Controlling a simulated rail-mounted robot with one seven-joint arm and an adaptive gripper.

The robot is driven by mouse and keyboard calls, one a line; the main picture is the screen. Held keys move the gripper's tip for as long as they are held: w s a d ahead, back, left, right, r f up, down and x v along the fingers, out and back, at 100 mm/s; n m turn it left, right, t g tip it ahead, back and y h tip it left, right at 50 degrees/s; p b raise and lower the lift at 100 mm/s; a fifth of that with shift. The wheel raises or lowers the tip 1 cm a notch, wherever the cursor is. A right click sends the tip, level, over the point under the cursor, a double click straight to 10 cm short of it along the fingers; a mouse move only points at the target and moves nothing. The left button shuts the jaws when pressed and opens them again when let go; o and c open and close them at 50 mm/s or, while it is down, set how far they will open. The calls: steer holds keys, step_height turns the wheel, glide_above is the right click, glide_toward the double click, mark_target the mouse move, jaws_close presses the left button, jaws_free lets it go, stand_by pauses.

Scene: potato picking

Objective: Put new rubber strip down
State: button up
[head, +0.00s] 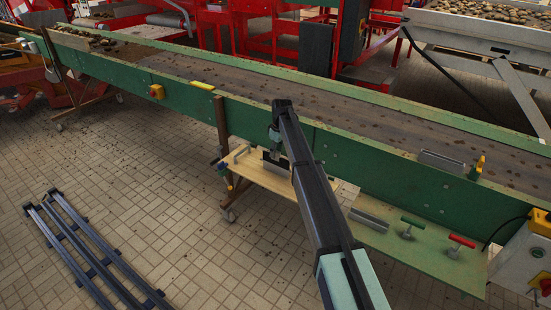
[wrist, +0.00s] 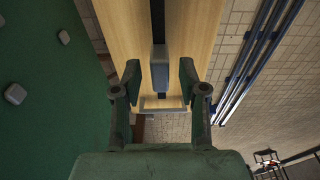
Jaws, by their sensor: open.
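My gripper (wrist: 160,80) is open in the wrist view, its two dark green fingers apart. A dark narrow strip (wrist: 157,20) with a grey block-like end (wrist: 160,68) lies in line with the gap between the fingers, over a light wooden board (wrist: 195,45); I cannot tell whether this is the new rubber strip. A flat grey piece (wrist: 163,103) shows below it, near the fingertips. In the head view my gripper (head: 275,140) hangs above the wooden shelf (head: 247,163), close to a grey plate-like piece (head: 277,159). The arm partly hides this spot.
The green-sided conveyor (head: 190,82) runs behind the shelf. A grey bracket (head: 441,162) sits on its edge. The green side shelf (head: 400,248) holds another grey bar (head: 368,220), a green-handled tool (head: 412,222) and a red-handled tool (head: 461,241). Dark rails (head: 90,245) lie on the floor.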

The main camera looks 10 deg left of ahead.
steer(key=r, duration=0.5)
steer(key=r+b, duration=0.1)
steer(key=r, duration=0.1)
steer(key=shift+s+d+r, duration=0.25)
steer(key=shift+d+r, duration=0.1)
steer(key=shift+d, duration=0.05)
